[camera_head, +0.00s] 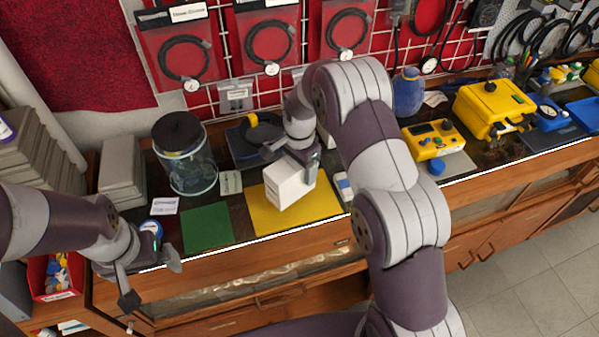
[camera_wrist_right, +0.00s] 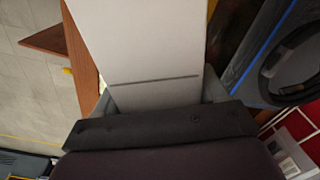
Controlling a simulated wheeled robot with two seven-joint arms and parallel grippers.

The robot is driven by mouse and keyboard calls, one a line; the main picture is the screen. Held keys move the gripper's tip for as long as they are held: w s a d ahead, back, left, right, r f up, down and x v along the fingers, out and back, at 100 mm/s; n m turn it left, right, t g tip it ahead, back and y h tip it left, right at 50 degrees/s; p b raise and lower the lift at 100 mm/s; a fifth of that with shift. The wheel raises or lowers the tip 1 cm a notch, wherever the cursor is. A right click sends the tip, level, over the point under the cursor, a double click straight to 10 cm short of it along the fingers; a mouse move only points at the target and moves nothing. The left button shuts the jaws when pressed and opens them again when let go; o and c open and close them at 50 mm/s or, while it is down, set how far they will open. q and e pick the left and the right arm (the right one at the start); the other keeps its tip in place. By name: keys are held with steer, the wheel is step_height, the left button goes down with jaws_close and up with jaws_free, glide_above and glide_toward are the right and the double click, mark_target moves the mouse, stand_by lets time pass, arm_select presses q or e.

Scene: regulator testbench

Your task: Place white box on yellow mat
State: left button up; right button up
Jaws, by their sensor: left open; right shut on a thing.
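The white box (camera_head: 288,186) is in my right gripper (camera_head: 297,160), over the yellow mat (camera_head: 262,220) in the head view. I cannot tell whether the box touches the mat. The box also fills the middle of the right wrist view (camera_wrist_right: 145,50), between the fingers of the right gripper (camera_wrist_right: 160,100). My left gripper (camera_head: 150,282) is open and empty near the bench's front edge, at the lower left of the head view.
A green mat (camera_head: 206,228) lies left of the yellow mat. A glass jar (camera_head: 187,165) with a dark lid stands behind it. A blue tray (camera_head: 245,148) with a black coil is behind the box. A yellow device (camera_head: 433,140) and a yellow case (camera_head: 490,105) stand at right.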

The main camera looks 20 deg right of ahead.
steer(key=f, duration=0.2)
steer(key=shift+s+d+f+p, duration=0.15)
steer(key=shift+s+f+p, duration=0.15)
steer(key=shift+s+p, duration=0.1)
steer(key=shift+w+f, duration=0.15)
steer(key=shift+f, duration=0.1)
steer(key=shift+w+f, duration=0.1)
steer(key=shift+w, duration=0.05)
steer(key=shift+f, duration=0.15)
steer(key=o, duration=1.2)
